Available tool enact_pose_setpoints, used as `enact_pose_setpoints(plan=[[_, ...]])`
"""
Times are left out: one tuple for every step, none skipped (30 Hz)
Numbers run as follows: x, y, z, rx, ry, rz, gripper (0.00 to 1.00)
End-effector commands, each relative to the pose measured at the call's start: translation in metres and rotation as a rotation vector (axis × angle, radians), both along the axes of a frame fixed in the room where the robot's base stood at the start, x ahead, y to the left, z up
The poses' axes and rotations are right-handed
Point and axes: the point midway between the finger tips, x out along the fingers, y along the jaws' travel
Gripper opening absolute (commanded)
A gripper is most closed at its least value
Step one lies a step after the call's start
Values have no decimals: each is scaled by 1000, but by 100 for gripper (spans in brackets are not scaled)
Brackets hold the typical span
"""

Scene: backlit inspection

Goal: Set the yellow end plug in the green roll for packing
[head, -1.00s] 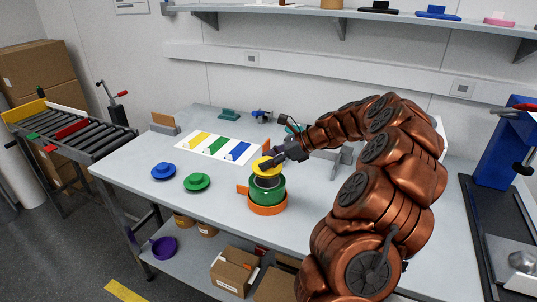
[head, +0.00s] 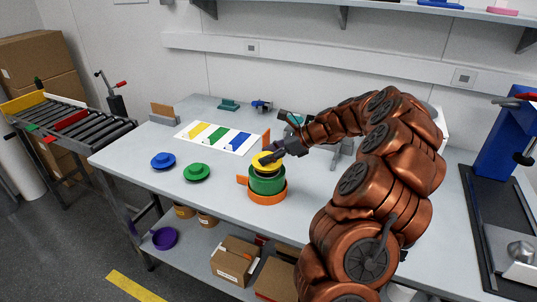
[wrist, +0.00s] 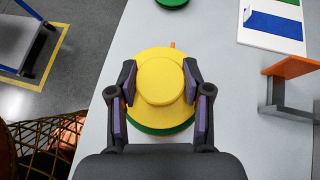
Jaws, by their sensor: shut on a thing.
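The yellow end plug (head: 264,161) is in my gripper (head: 272,156), at the top of the green roll (head: 267,182). A dark band shows between the yellow and the green; how deep the plug sits is not clear. The roll stands upright in an orange holder (head: 267,197). In the wrist view, the two fingers of my gripper (wrist: 160,82) are shut on the raised middle of the yellow plug (wrist: 160,62). The plug covers most of the green roll (wrist: 165,130), whose edge shows below it.
A blue plug (head: 163,161) and a green plug (head: 197,172) lie on the table (head: 225,205) to the left. A sheet with yellow, green and blue stripes (head: 218,137) lies behind. An orange upright (wrist: 291,66) stands right of the roll in the wrist view.

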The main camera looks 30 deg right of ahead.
Motion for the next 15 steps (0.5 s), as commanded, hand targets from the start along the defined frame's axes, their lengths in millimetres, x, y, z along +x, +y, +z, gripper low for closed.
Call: enact_pose_setpoints(plan=[[0, 0, -1, 0, 0, 0, 15], [0, 0, -2, 0, 0, 0, 15], [0, 0, -3, 0, 0, 0, 15], [0, 0, -4, 0, 0, 0, 15], [0, 0, -5, 0, 0, 0, 15], [0, 0, -6, 0, 0, 0, 15], [0, 0, -6, 0, 0, 0, 15], [0, 0, -7, 0, 0, 0, 15], [0, 0, -8, 0, 0, 0, 15], [0, 0, -9, 0, 0, 0, 15], [0, 0, -9, 0, 0, 0, 15], [0, 0, -10, 0, 0, 0, 15], [0, 0, -11, 1, 1, -1, 15], [0, 0, -12, 1, 1, -1, 15], [0, 0, -13, 1, 1, -1, 15]])
